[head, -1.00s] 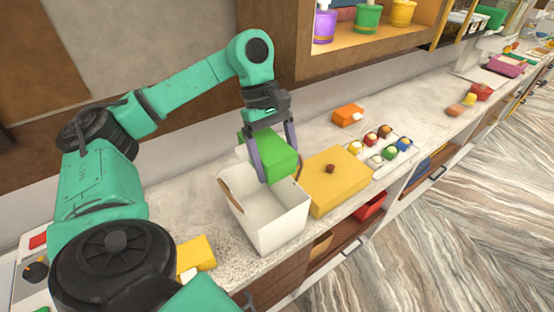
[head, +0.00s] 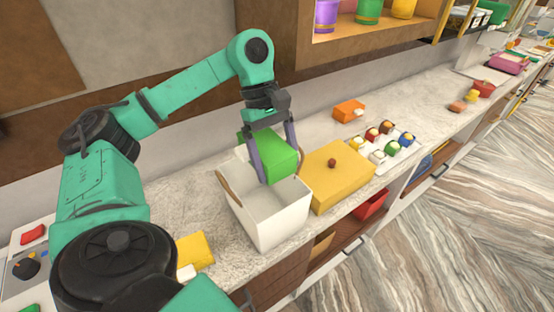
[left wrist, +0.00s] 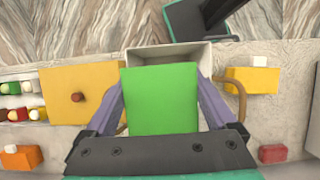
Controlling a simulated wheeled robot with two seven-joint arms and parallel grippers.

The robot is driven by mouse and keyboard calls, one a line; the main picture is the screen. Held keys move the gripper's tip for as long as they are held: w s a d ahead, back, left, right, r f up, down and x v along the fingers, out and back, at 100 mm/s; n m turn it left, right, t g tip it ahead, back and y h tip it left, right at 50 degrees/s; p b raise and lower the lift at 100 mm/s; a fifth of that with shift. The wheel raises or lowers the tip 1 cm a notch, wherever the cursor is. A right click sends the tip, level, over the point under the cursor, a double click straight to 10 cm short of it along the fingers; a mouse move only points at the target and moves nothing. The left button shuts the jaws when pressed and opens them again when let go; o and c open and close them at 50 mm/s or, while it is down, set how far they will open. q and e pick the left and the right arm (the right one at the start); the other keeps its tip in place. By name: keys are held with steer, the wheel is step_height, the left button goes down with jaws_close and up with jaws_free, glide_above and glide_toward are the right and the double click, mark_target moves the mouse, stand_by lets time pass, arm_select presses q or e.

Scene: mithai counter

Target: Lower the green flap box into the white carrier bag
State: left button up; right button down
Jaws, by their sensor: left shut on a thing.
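The green flap box (head: 272,152) is held between the two fingers of my left gripper (head: 273,160), which is shut on it. The white carrier bag (head: 268,215) stands open on the counter, with brown handles. In the head view the box is at the back part of the bag's mouth. In the left wrist view the green box (left wrist: 160,98) covers much of the bag (left wrist: 170,55), and the bag's far part shows beyond it. I cannot tell how far the box's lower edge is below the rim. My right gripper is not in view.
A yellow box (head: 340,178) with a brown knob stands close on the bag's right. A smaller yellow box (head: 194,250) lies to its left. An orange box (head: 348,110) and a tray of sweets (head: 395,152) are farther along the counter. A wall is behind.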

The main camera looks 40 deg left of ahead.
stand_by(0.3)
arm_select(q)
steer(key=shift+f, duration=0.1)
steer(key=shift+f+b, duration=1.1)
steer(key=shift+f, duration=0.05)
steer(key=shift+f+b, duration=1.15)
steer(key=shift+f, duration=0.05)
steer(key=shift+f+b, duration=1.15)
steer(key=shift+f+b, duration=1.15)
steer(key=shift+f, duration=0.05)
